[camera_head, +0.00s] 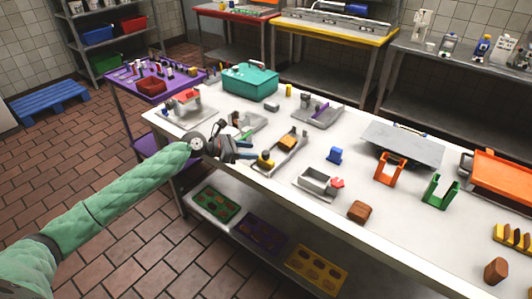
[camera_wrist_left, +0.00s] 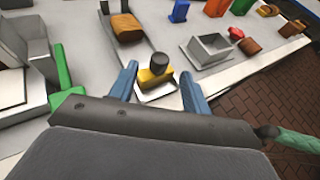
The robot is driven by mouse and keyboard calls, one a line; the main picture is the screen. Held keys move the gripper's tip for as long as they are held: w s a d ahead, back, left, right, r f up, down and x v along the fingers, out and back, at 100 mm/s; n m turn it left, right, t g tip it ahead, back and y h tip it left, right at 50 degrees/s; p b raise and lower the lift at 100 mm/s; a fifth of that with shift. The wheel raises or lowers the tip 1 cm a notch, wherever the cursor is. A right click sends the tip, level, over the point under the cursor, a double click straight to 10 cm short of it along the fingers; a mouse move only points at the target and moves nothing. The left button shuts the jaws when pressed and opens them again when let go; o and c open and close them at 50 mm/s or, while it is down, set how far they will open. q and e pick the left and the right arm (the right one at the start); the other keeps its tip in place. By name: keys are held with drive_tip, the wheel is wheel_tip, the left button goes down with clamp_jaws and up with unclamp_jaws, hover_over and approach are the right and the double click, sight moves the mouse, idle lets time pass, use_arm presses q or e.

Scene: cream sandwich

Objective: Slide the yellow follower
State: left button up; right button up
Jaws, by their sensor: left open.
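The yellow follower (camera_head: 265,161) is a yellow block with a dark round knob on top. It sits at the near end of a long grey tray (camera_head: 293,151) by the table's front edge. In the left wrist view the follower (camera_wrist_left: 157,77) is between the blue fingers, with the knob upright. My left gripper (camera_head: 249,150) is open and low beside it; its fingers (camera_wrist_left: 160,84) straddle the follower in the picture. I cannot tell whether they touch it. My right gripper is not in view.
An orange-brown block (camera_head: 288,143) lies at the tray's far end. A grey box fixture (camera_head: 317,182) stands to the right, a blue part (camera_head: 335,155) beyond it. A fixture with a green piece (camera_wrist_left: 60,75) is close on the left of my gripper. Bare tabletop lies between fixtures.

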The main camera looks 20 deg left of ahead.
sight(265, 152)
use_arm(q)
drive_tip(key=p+x, duration=0.1)
drive_tip(key=x, duration=0.4)
drive_tip(key=shift+w+d+p, duration=0.2)
drive_tip(key=shift+d+p, duration=0.15)
drive_tip(key=shift+p, duration=0.05)
drive_tip(key=shift+w+d+f, duration=0.4)
drive_tip(key=shift+d+f, duration=0.05)
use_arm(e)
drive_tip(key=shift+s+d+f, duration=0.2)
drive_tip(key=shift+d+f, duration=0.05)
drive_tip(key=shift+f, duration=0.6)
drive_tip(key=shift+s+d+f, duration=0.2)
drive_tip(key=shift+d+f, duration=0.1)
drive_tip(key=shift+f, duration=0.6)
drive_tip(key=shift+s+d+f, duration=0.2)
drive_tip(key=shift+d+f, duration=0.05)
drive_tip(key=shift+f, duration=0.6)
use_arm(q)
clamp_jaws()
